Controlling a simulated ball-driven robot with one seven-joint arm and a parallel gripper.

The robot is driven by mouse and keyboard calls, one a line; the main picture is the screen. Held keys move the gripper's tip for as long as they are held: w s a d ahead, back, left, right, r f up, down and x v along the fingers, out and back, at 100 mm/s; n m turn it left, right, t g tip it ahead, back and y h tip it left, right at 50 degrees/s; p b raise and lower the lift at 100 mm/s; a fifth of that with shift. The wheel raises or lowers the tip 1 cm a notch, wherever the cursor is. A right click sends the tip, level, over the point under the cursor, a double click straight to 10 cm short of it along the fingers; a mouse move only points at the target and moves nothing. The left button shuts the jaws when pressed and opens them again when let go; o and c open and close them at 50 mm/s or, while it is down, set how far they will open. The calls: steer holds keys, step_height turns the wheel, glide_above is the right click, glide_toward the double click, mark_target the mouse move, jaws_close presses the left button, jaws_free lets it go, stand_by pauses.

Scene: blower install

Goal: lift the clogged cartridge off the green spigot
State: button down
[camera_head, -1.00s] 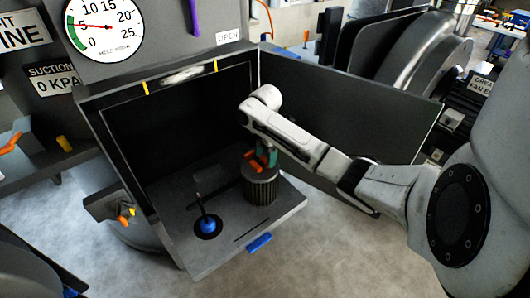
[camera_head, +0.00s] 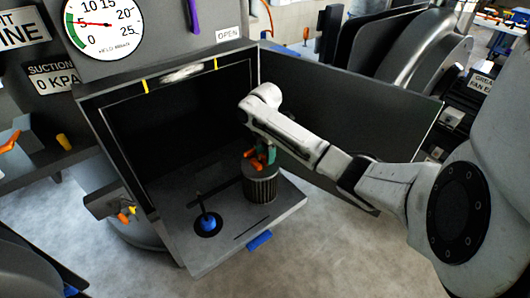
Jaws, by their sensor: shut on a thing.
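The cartridge (camera_head: 261,187) is a dark grey ribbed cylinder with an orange handle (camera_head: 251,164) on top. It is upright above the right part of the grey tray (camera_head: 283,212) in front of the open housing. My gripper (camera_head: 263,157) comes from above, with teal fingers shut on the cartridge at its top; the orange handle shows beside them. The green spigot is not visible; the cartridge hides what is under it. I cannot tell whether the cartridge's bottom touches the tray.
A blue spigot (camera_head: 207,222) with a dark upright rod stands on the tray to the left. The housing door (camera_head: 350,105) is open on the right, behind my arm. The dark housing interior (camera_head: 175,125) looks empty. A blue tab (camera_head: 260,240) is at the tray's front edge.

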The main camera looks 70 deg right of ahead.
steer(key=c, duration=1)
jaws_free()
steer(key=shift+r, duration=0.15)
steer(key=c, duration=0.6)
steer(key=shift+r, duration=0.15)
